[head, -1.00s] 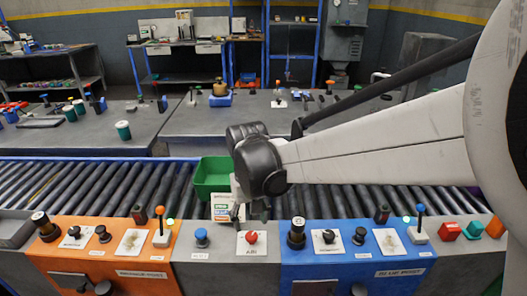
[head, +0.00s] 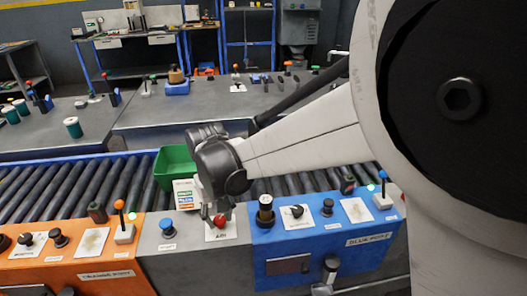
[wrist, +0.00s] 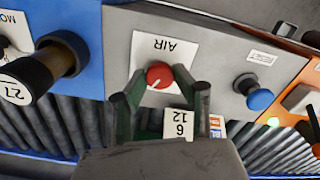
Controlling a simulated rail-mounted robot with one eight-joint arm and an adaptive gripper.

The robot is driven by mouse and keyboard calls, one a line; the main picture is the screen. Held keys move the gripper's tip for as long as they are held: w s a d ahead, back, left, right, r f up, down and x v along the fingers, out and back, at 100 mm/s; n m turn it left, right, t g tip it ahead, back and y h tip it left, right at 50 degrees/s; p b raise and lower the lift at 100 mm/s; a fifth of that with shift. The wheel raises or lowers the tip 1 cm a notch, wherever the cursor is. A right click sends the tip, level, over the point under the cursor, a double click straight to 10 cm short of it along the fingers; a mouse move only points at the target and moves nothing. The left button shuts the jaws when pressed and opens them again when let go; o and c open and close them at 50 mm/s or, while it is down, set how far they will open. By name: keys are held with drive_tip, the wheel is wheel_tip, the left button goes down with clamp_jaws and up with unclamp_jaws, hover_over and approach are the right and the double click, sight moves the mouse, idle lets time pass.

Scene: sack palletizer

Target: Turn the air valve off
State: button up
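The air valve is a round red knob (head: 220,221) on a white plate marked AIR, on the grey panel between the orange and blue posts. In the wrist view the knob (wrist: 160,75) has a pale pointer mark toward its lower left. My gripper (head: 216,211) is right at the knob in the head view and partly covers the plate. In the wrist view my gripper's two fingers (wrist: 161,93) are spread, one on each side just below the knob. I see gaps between the fingers and the knob; contact is not visible.
A blue push button (head: 167,229) sits left of the valve on the same panel. The green bin (head: 172,168) and roller conveyor (head: 60,187) lie behind.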

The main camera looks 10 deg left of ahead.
drive_tip(key=c, duration=0.4)
drive_tip(key=n, duration=0.4)
drive_tip(key=shift+n, duration=0.3)
drive_tip(key=n, duration=0.3)
drive_tip(key=shift+n+b, duration=0.3)
drive_tip(key=shift+b, duration=0.05)
drive_tip(key=n, duration=0.5)
drive_tip(key=shift+n, duration=2.4)
